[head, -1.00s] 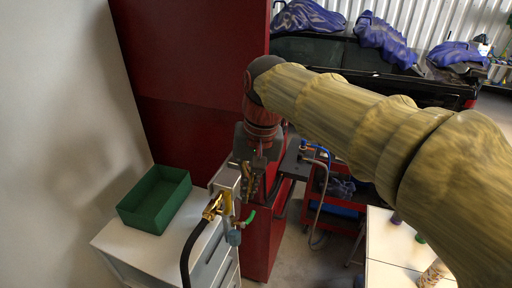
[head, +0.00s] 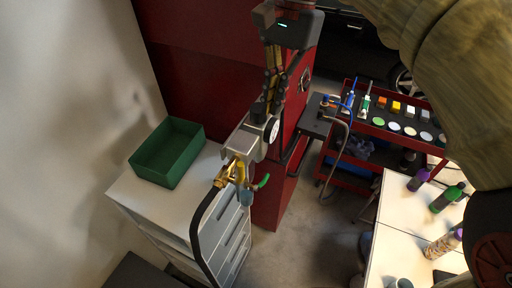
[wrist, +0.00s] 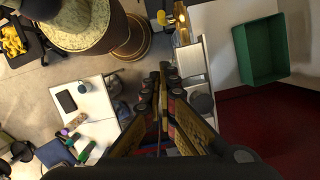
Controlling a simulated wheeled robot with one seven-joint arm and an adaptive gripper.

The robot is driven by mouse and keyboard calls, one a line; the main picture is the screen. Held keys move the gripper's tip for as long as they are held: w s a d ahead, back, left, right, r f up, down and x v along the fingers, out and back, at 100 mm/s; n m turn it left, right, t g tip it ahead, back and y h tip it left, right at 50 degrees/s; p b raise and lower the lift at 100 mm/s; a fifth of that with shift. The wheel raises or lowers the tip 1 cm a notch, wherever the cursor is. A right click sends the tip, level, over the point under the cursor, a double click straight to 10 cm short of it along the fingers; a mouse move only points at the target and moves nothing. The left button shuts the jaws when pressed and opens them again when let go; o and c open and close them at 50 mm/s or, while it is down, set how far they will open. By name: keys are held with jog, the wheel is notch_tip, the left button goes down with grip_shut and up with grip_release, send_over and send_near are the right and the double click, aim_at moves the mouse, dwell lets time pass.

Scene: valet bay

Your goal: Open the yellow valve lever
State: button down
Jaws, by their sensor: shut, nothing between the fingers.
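The yellow valve lever (head: 240,172) hangs at a brass valve (head: 224,175) on the front of a grey metal block, with a black hose below. In the wrist view the lever (wrist: 170,21) shows at the top centre, beside the brass fitting (wrist: 182,33). My gripper (head: 263,108) is shut and empty, pointing down above and behind the block, apart from the lever. In the wrist view the closed fingertips (wrist: 164,68) are below the lever in the picture.
A round gauge (head: 271,129) sits on the block. A green open bin (head: 168,153) stands on the white drawer cabinet (head: 139,196) at left. A red cabinet (head: 273,205) is close behind. A red tool cart (head: 378,131) and a white table (head: 395,215) with bottles are right.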

aim_at(240, 174)
jog(key=s+a+f, duration=0.3)
jog(key=s+f, duration=0.2)
jog(key=f, duration=0.4)
jog(key=shift+a+f, duration=0.3)
jog(key=shift+f, duration=0.1)
